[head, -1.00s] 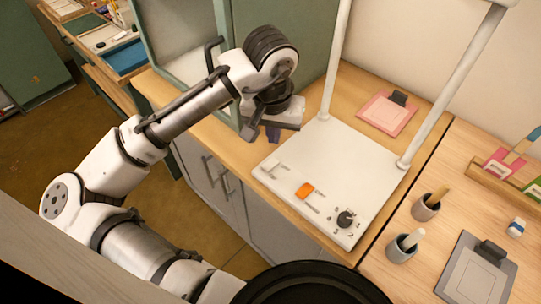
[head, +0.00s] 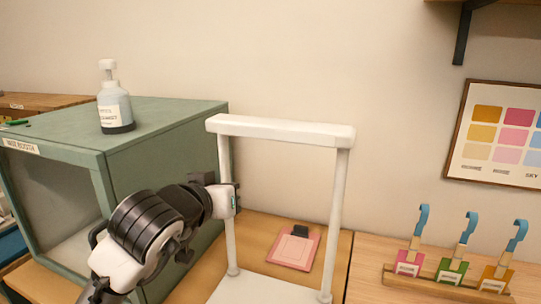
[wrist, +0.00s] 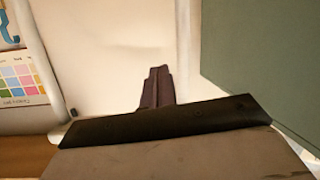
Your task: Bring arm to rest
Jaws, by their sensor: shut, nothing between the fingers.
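My gripper (wrist: 157,86) shows in the wrist view as two dark fingers together, with nothing between them. My arm enters the head view at the lower left, and its hand end is beside the left post of the white stand (head: 280,130), to the right of the green cabinet (head: 165,150). The fingers cannot be made out in the head view. In the wrist view a white post stands just right of the fingers and the green cabinet side (wrist: 265,60) fills the right. I cannot tell whether the hand touches the post.
A pump bottle (head: 115,100) stands on the cabinet. A pink pad (head: 294,249) lies on the table behind the stand. A wooden rack (head: 445,287) at the right holds several blue-handled tools. A color chart (head: 505,135) hangs on the wall, under a shelf bracket.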

